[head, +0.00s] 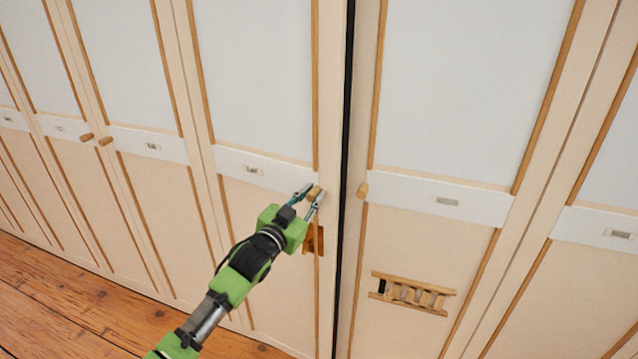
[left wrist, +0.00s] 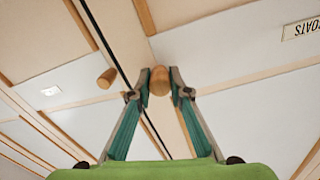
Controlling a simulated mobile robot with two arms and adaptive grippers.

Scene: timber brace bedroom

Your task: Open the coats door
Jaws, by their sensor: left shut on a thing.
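The coats door (head: 255,80) is a tall cream panel with a pale upper part and timber strips. In the left wrist view its label reads COATS (left wrist: 301,28) upside down. Its round wooden knob (head: 314,191) is near its right edge and also shows in the left wrist view (left wrist: 159,78). My left gripper (head: 310,195) has a finger on either side of this knob and is shut on it. In the left wrist view the fingertips (left wrist: 158,95) flank the knob. A dark strip runs along the door's right edge; I cannot tell whether the door is ajar. My right gripper is not in view.
The door to the right (head: 455,90) has its own knob (head: 362,190) close by and a slatted wooden piece (head: 412,293) low on it. A small brown wooden piece (head: 314,240) shows below the held knob. More doors continue both ways. The plank floor (head: 60,305) is clear at lower left.

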